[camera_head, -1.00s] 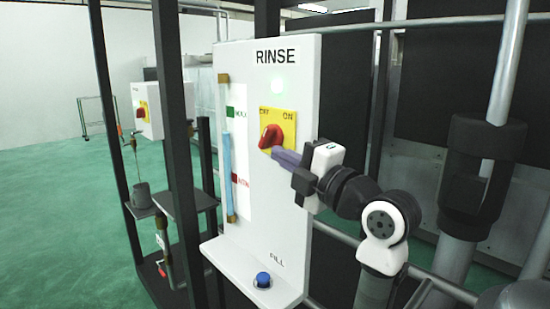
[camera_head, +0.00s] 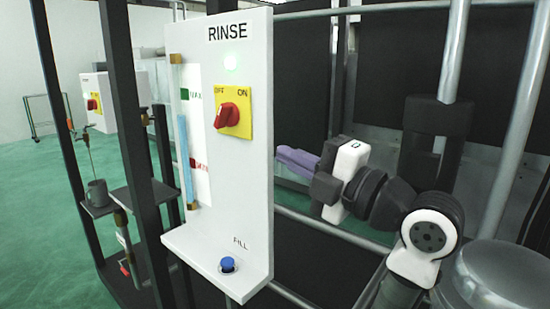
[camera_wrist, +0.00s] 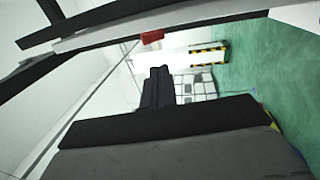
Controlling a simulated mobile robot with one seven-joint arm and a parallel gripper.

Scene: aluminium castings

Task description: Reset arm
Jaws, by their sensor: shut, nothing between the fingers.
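My gripper (camera_head: 281,155) is in the head view, to the right of the white RINSE panel (camera_head: 245,190) and apart from it. Its purple fingers are together, pointing left, with nothing between them. The fingers also show as a dark shape in the wrist view (camera_wrist: 158,88). The red rotary switch (camera_head: 226,115) on its yellow plate (camera_head: 238,98) is in full view, its handle tilted between the OFF and ON marks.
A blue FILL button (camera_head: 227,264) sits on the panel's lower ledge. A level gauge with a blue column (camera_head: 185,160) is at the panel's left. Dark frame posts (camera_head: 122,110) stand at left, and grey pipes (camera_head: 455,50) run close around my arm at right.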

